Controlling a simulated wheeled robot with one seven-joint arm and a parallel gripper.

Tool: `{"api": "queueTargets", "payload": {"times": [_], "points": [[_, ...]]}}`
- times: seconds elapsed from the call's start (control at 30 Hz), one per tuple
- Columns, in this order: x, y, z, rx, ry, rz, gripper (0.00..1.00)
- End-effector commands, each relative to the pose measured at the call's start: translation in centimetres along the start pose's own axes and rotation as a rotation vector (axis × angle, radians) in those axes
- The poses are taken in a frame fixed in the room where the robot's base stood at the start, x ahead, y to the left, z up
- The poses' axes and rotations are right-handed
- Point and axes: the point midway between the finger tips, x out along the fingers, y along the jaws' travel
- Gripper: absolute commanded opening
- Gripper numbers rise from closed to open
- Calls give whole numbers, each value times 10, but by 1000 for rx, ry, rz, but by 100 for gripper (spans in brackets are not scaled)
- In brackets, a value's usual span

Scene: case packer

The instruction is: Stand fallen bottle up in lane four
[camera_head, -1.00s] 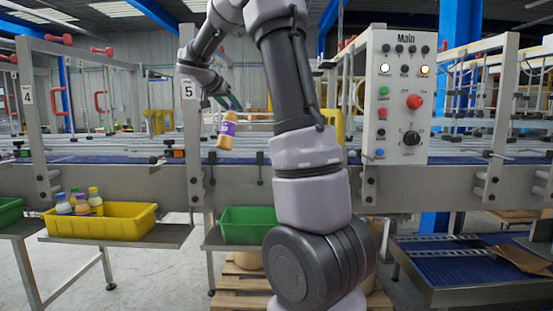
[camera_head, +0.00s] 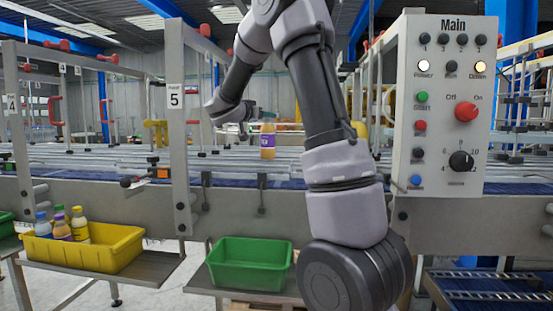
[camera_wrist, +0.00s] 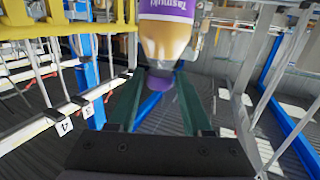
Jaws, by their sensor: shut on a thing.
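The bottle (camera_head: 267,141), orange-tan with a purple label, is upright in the head view, in front of the conveyor lanes. I cannot tell whether its base touches a lane. My gripper (camera_head: 251,122) comes at its top from the left. In the wrist view, the green fingers of my gripper (camera_wrist: 160,103) are shut on the bottle (camera_wrist: 165,40) around its neck and purple cap. The bottle's base is outside that view. Signs 4 (camera_head: 12,103) and 5 (camera_head: 175,97) hang on posts at the left; the bottle appears right of sign 5.
The conveyor (camera_head: 100,190) spans the view behind a metal rail. A yellow bin (camera_head: 105,255) with several bottles and an empty green bin (camera_head: 250,265) stand below. The Main control panel (camera_head: 440,120) stands at the right, near my arm.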

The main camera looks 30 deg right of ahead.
Motion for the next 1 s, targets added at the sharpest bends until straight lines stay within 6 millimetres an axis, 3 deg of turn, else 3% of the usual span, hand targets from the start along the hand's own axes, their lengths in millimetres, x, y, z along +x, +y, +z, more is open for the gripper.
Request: {"api": "queueTargets", "payload": {"times": [0.13,0.37,0.57,0.93,0.97,1.0], "points": [[2,0,28,-4,-2,1,0],[4,0,47,-2,-1,0,0],[6,0,74,-3,-2,1,0],[7,1,80,-1,-2,1,0],[7,1,80,-1,-2,1,61],[7,1,80,-1,-2,1,76]]}}
